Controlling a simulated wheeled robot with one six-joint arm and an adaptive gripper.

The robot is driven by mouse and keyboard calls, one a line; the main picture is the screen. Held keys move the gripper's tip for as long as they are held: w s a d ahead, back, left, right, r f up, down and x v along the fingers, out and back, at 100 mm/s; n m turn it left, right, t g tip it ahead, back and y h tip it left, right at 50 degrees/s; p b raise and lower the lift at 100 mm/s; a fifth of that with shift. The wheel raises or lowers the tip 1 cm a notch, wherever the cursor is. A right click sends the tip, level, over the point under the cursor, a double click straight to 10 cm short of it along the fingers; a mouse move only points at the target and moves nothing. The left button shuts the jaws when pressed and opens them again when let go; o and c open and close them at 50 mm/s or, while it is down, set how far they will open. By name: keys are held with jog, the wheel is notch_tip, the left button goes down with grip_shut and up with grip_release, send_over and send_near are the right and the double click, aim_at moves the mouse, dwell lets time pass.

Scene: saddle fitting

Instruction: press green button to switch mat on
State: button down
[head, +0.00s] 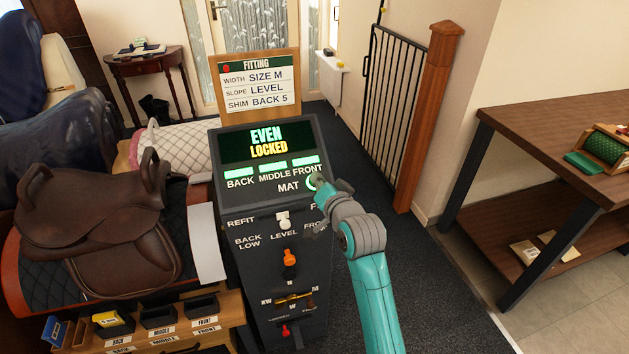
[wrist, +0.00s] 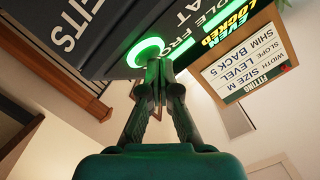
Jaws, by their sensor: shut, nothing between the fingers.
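The green button (wrist: 145,50) glows as a bright ring beside the word MAT on the dark console; in the head view the button (head: 312,181) is partly hidden by my gripper. My gripper (wrist: 160,66) is shut and empty, its fingertips at the lower edge of the ring. I cannot tell for sure whether they touch it. In the head view my gripper (head: 321,183) reaches the console from the right. The console (head: 265,215) has a screen (head: 267,141) reading EVEN in green and LOCKED in yellow. Bars above BACK, MIDDLE and FRONT are lit green.
A brown saddle (head: 95,220) sits on a stand left of the console. A FITTING board (head: 259,86) stands behind it. Below the button are a white knob (head: 284,219) and an orange knob (head: 290,257). A wooden bench (head: 560,125) is at the right, with open floor between.

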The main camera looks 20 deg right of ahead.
jog(key=shift+s+r, duration=0.55)
jog(key=shift+r, duration=0.25)
jog(key=s+r, duration=0.2)
jog(key=r, duration=0.1)
jog(key=s+r, duration=0.1)
jog(key=r, duration=0.1)
jog(key=shift+s, duration=0.15)
dwell(0.4)
